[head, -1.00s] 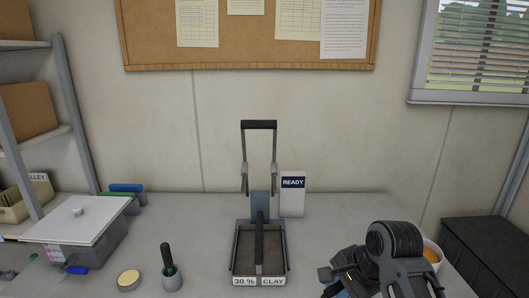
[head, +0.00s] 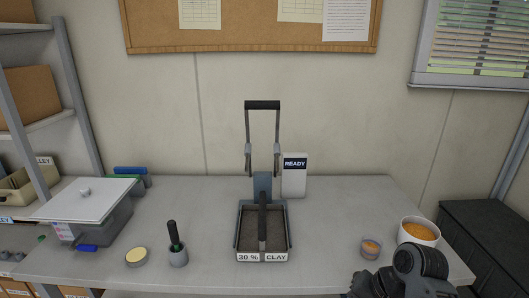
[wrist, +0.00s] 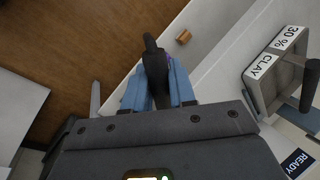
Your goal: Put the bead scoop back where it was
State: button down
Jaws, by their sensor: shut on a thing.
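In the wrist view my gripper (wrist: 160,92) is shut on a dark, handle-like thing (wrist: 152,52), which I take to be the bead scoop. Its dark end stands out past the blue fingers; its lower part is hidden between them, so a scoop bowl cannot be made out. The bench edge and brown floor lie beyond it. In the head view my wrist is at the bottom right, in front of a white bowl of orange beads (head: 419,232), and the fingertips and held thing cannot be made out.
The bench between tray and cup is clear.

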jog(key=s+d+f+n+g, duration=0.2)
jog(key=s+f+n, duration=0.4)
jog(key=f, duration=0.1)
jog(key=shift+s+b, duration=0.3)
jog(key=shift+s, duration=0.05)
